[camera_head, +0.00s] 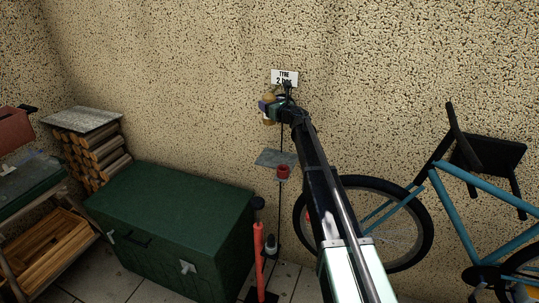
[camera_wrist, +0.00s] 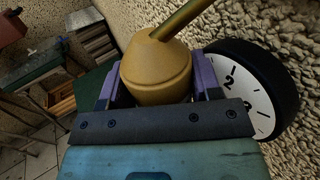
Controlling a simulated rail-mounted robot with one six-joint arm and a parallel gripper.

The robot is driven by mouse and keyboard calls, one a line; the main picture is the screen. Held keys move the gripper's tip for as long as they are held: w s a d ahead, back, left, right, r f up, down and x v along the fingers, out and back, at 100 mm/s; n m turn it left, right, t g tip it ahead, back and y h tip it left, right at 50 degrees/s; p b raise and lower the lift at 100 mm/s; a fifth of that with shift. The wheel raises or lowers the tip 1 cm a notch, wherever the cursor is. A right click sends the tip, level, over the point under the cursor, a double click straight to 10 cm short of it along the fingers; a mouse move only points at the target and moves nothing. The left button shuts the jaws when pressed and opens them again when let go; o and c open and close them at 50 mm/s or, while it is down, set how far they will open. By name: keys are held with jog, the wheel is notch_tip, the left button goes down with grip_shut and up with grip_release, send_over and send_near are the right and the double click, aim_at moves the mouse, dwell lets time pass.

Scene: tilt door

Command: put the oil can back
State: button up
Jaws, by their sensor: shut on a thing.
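The oil can (camera_wrist: 155,75) is a mustard-yellow, cone-topped body with a thin spout leaning up to the right in the wrist view. My gripper (camera_wrist: 155,92) is shut on it, with a purple finger on either side. Its lower part is hidden behind my gripper's grey bar. In the head view my gripper (camera_head: 273,106) is up against the speckled wall, just below the white tyre sign (camera_head: 285,77); the can shows there only as a small, partly hidden yellowish patch. A small grey shelf plate (camera_head: 272,157) is on the wall below my gripper.
A round dial with a white face (camera_wrist: 240,97) is close right of the can. A green chest (camera_head: 175,215), a red upright tube (camera_head: 259,262), a blue bicycle (camera_head: 450,210) and stacked logs (camera_head: 92,155) stand around.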

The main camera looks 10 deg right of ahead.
notch_tip(320, 180, down, 18)
jog(key=b, duration=1.6)
jog(key=shift+b, duration=0.3)
jog(key=shift+r+p, duration=0.3)
jog(key=shift+f, duration=0.2)
jog(key=o, duration=1)
jog(key=shift+o, duration=0.2)
jog(key=shift+r, duration=0.25)
jog(key=v, duration=0.7)
jog(key=shift+s+d+f, duration=0.1)
jog(key=shift+s, duration=0.1)
